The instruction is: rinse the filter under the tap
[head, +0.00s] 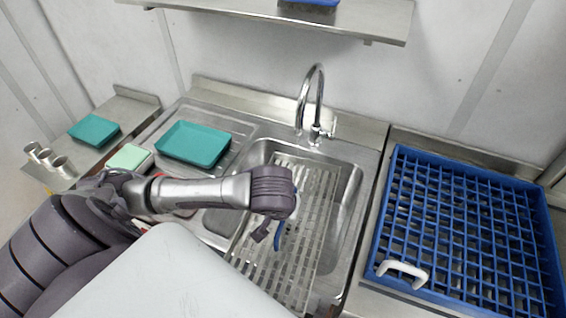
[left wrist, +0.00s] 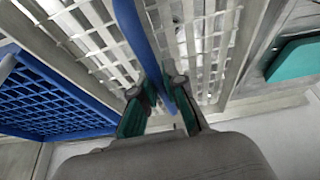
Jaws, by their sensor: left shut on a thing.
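The filter (head: 315,215) is a slatted metal panel with a blue handle. In the head view it lies over the right sink basin, its far end below the tap (head: 314,100). No water stream can be made out. My left gripper (head: 272,232) reaches over the filter from the left. In the left wrist view its fingers (left wrist: 165,100) are shut on the blue handle (left wrist: 140,38), with the filter's slats (left wrist: 205,45) beyond. Whether the filter rests on the sink's edge cannot be told. My right gripper is out of view.
A blue grid rack (head: 460,235) with a white handle (head: 403,271) stands right of the sink. A teal tray (head: 193,143) sits on the drainboard. Another teal tray (head: 94,131), a pale green block (head: 129,157) and metal cups (head: 62,166) are at left. A shelf (head: 300,18) hangs above.

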